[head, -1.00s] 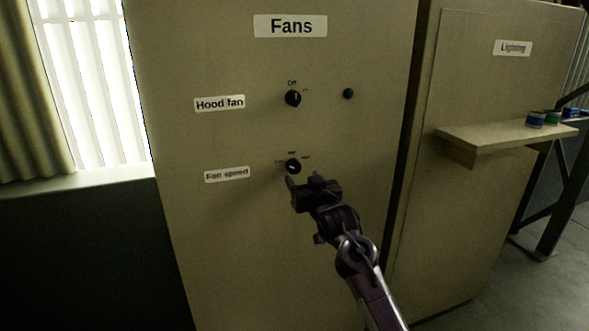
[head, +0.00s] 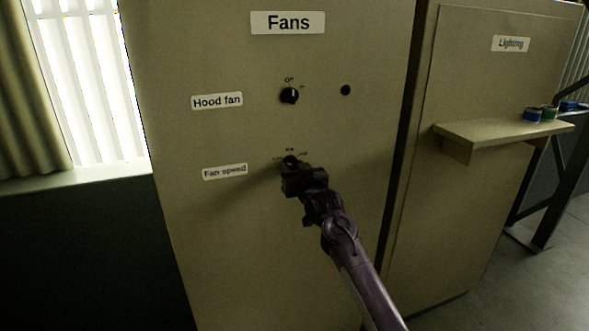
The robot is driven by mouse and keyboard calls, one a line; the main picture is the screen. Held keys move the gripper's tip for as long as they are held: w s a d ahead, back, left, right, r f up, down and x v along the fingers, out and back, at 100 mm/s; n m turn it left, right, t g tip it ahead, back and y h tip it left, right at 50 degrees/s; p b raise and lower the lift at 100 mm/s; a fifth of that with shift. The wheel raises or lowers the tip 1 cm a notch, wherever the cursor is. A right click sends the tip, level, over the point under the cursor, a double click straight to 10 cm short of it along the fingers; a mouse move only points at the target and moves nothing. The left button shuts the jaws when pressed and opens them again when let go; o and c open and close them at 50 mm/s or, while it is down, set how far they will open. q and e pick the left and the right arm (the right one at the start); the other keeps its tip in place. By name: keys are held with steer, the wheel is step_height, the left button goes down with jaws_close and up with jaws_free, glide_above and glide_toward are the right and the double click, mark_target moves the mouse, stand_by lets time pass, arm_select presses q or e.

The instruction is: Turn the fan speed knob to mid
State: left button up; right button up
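The fan speed knob (head: 290,160) is a small black knob on the beige Fans cabinet, right of the "Fan speed" label (head: 225,171). Small position marks sit around its top. My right gripper (head: 291,167) is at the knob and covers most of it, so I cannot tell where the knob points. The fingers are dark and hide each other; I cannot tell whether they are open or closed on the knob. My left gripper is not in view.
The hood fan knob (head: 289,95) is above, with a small black button (head: 346,90) to its right. A shelf (head: 500,135) with several tape rolls juts from the Lighting cabinet at right. A bright window (head: 88,85) is at left.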

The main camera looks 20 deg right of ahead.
steer(key=c, duration=0.4)
steer(key=m+p, duration=0.1)
steer(key=m, duration=0.5)
steer(key=shift+a, duration=0.1)
steer(key=m, duration=0.5)
steer(key=shift+m+p, duration=0.35)
steer(key=shift+m, duration=0.05)
stand_by(0.3)
steer(key=o, duration=1)
